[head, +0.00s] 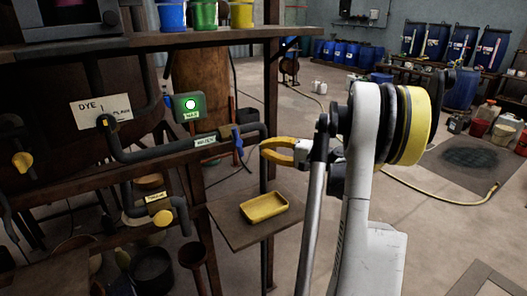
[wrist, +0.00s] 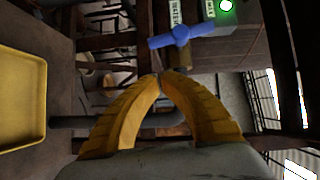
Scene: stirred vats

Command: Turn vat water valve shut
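The blue water valve handle (head: 237,142) sits on a dark pipe at the vat rack, beside a "WATER" label (head: 205,139). In the head view it stands roughly upright, across the pipe's run. In the wrist view the blue handle (wrist: 181,37) lies above the fingertips, long side nearly level. My gripper (head: 263,151) has yellow fingers and is just right of the handle, apart from it. In the wrist view the gripper's fingertips (wrist: 160,76) meet with nothing between them.
A green-lit button box (head: 189,106) is above the pipe. A yellow tray (head: 265,207) rests on a small shelf below my gripper. Yellow valves (head: 162,217) and a "DYE" sign (head: 100,110) are to the left. Open floor and a hose lie to the right.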

